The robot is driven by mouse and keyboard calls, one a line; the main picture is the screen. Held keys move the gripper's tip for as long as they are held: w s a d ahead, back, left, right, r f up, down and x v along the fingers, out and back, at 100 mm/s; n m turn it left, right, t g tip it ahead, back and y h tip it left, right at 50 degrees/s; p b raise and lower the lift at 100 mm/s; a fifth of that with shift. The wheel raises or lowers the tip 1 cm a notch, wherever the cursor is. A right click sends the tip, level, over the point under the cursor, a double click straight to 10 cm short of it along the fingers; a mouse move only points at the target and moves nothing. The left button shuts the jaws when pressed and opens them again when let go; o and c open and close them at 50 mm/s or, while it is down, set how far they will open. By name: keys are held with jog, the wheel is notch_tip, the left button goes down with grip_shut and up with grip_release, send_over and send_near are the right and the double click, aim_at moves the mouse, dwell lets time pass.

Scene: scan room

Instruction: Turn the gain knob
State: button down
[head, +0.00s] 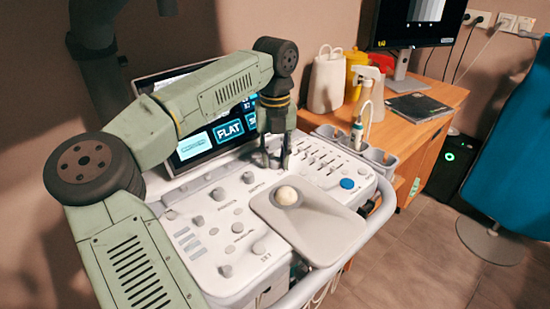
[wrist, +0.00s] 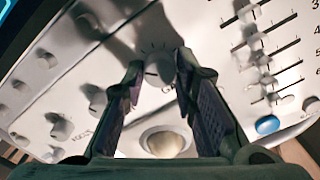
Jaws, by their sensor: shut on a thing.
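The control panel (head: 215,215) of the scan console carries several grey-white knobs. My gripper (head: 274,164) reaches down onto its upper middle, above the trackball. In the wrist view my gripper (wrist: 157,78) has a finger on either side of a round pale knob, the gain knob (wrist: 158,72), and is shut on it. The knob has a dark pointer line on its face and tick marks around it. Its label cannot be read. In the head view the fingers largely hide it.
A cream trackball (head: 287,196) sits just in front of my gripper. Sliders (head: 322,155) and a blue button (head: 347,184) lie to the right, other knobs (head: 218,194) to the left. The console screen (head: 230,130) stands behind. A spray bottle (head: 360,115) stands in a side holder.

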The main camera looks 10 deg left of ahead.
aim_at(275, 160)
dwell(0.3)
jog(key=c, duration=1.3)
grip_release()
notch_tip(275, 160, up, 12)
